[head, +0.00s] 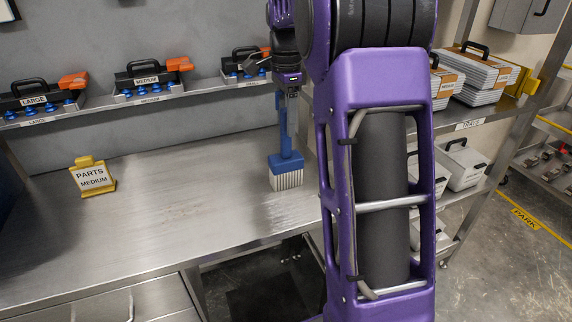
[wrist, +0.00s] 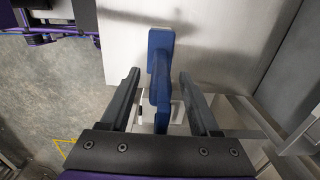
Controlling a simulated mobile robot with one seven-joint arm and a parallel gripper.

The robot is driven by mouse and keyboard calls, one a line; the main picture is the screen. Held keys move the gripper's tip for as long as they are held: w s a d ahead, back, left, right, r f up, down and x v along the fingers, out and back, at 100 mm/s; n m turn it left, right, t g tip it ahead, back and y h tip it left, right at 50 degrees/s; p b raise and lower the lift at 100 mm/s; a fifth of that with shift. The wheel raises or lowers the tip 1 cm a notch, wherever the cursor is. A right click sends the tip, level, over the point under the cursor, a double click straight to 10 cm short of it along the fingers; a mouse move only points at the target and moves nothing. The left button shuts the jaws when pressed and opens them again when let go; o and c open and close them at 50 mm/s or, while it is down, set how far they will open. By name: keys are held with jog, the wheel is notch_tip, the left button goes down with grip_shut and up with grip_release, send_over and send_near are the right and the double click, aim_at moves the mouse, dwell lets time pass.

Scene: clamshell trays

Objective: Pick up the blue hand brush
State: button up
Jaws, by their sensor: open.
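The blue hand brush (head: 287,165) stands upright on the metal workbench, with its pale bristles down and its handle up. In the wrist view the brush (wrist: 160,62) lies between the two fingers, its handle running back toward the palm. My gripper (head: 289,122) is above the brush, pointing down around its handle. In the wrist view my gripper (wrist: 159,78) is open, with a visible gap between each finger and the handle. The upper end of the handle is partly hidden by the gripper in the head view.
The workbench (head: 190,200) is mostly bare. A yellow "PARTS MEDIUM" sign (head: 93,177) stands at its left. White cases (head: 483,75) sit on a rack at the right.

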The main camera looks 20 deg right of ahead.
jog(key=shift+c, duration=0.3)
grip_shut()
